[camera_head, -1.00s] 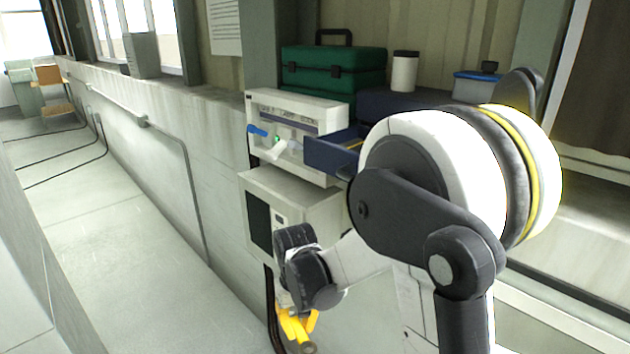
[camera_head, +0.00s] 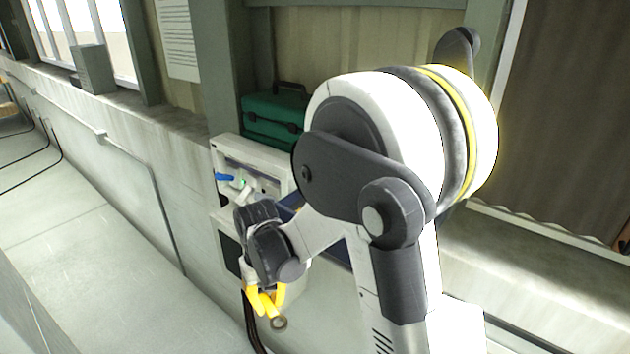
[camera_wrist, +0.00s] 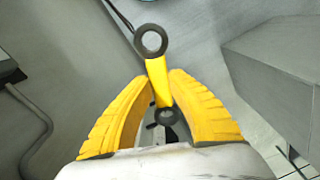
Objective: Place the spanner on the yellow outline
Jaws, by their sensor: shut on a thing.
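The spanner (camera_wrist: 157,80) has a yellow shank and a dark ring at each end. My gripper (camera_wrist: 160,84) has yellow fingers and is shut on the spanner's shank, with one ring beyond the fingertips and the other between the fingers near the palm. In the head view my gripper (camera_head: 267,302) points downward at lower centre, in front of the cabinet, and one ring of the spanner (camera_head: 279,323) shows below the fingers. The spanner is held in the air. I see no yellow outline in these frames.
A green toolbox (camera_head: 274,117) stands on a pale cabinet (camera_head: 226,150) with a blue-handled item (camera_head: 225,177) at its front. My arm hides much of the cabinet and an open blue drawer. Dark cables (camera_head: 250,325) hang below. Floor at left (camera_head: 90,265) is clear.

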